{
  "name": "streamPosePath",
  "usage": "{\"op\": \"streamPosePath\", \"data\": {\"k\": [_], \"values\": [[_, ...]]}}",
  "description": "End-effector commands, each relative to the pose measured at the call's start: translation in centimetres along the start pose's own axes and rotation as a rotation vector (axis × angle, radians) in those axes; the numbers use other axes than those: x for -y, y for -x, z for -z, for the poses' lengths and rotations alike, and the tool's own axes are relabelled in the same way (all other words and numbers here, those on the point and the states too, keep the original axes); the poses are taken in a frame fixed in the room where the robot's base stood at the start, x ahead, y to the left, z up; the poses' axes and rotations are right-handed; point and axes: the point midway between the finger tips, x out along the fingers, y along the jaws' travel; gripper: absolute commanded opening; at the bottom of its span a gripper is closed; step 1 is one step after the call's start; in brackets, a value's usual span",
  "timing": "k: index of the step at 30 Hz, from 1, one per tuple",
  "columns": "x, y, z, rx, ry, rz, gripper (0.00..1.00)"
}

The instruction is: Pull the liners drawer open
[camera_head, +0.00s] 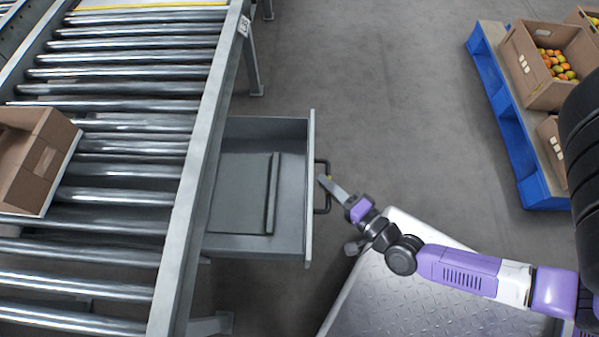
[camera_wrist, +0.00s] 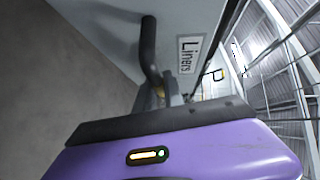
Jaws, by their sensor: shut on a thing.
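The liners drawer (camera_head: 240,185) is a grey metal drawer under the roller conveyor. It stands open, pulled out to the right, and its inside shows a flat floor and a raised divider strip. A dark bar handle (camera_head: 328,190) is on its front panel. My gripper (camera_head: 328,180) is at the handle from the right, shut on it. In the wrist view the handle (camera_wrist: 149,50) runs down toward my fingers (camera_wrist: 165,96), beside a white label (camera_wrist: 189,55) reading "Liners". The exact finger contact is partly hidden.
The roller conveyor (camera_head: 135,145) is on the left, with a cardboard box (camera_head: 35,160) on it.

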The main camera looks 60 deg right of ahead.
Motion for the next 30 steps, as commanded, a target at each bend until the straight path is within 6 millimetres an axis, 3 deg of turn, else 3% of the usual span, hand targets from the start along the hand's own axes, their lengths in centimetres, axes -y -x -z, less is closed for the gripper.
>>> {"op": "streamPosePath", "data": {"k": [9, 26, 27, 30], "values": [[-1.0, 3.1, 3.0, 0.002, 0.002, -0.003, 0.00], [-1.1, 3.7, 3.6, 0.000, 0.000, -0.002, 0.00], [-1.1, 3.7, 3.6, 0.000, 0.000, -0.002, 0.20], [-1.1, 3.7, 3.6, 0.000, 0.000, -0.001, 0.34]]}}
